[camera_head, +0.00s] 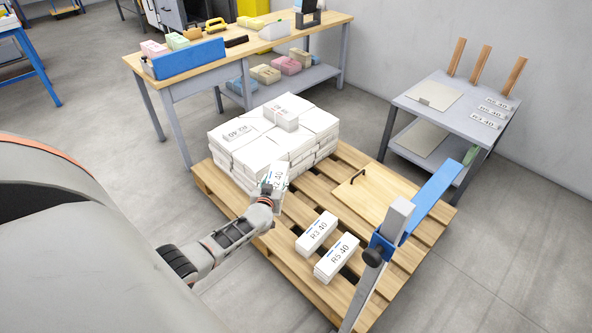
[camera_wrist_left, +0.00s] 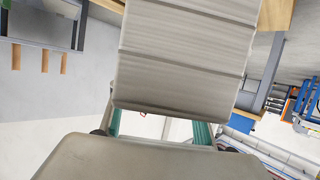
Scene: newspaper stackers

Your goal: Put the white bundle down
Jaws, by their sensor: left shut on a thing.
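A white bundle (camera_head: 274,177) with a printed label is held by my left gripper (camera_head: 270,192), beside the front corner of the white stack on the pallet. From the head I cannot tell whether it touches the stack or the pallet. In the left wrist view the white bundle (camera_wrist_left: 185,60) fills the upper middle, with the teal fingers of my left gripper (camera_wrist_left: 160,128) at its lower edge. The white stack (camera_head: 300,130) stands on the far left part of the wooden pallet (camera_head: 285,240). My right gripper is not in view.
Two labelled white bundles (camera_head: 317,232) lie on the pallet's near part. A wooden board with a black handle (camera_head: 375,195) lies to their right. A grey and blue post (camera_head: 372,285) stands at the near right edge. A grey table (camera_head: 460,115) and a long workbench (camera_head: 250,50) stand behind.

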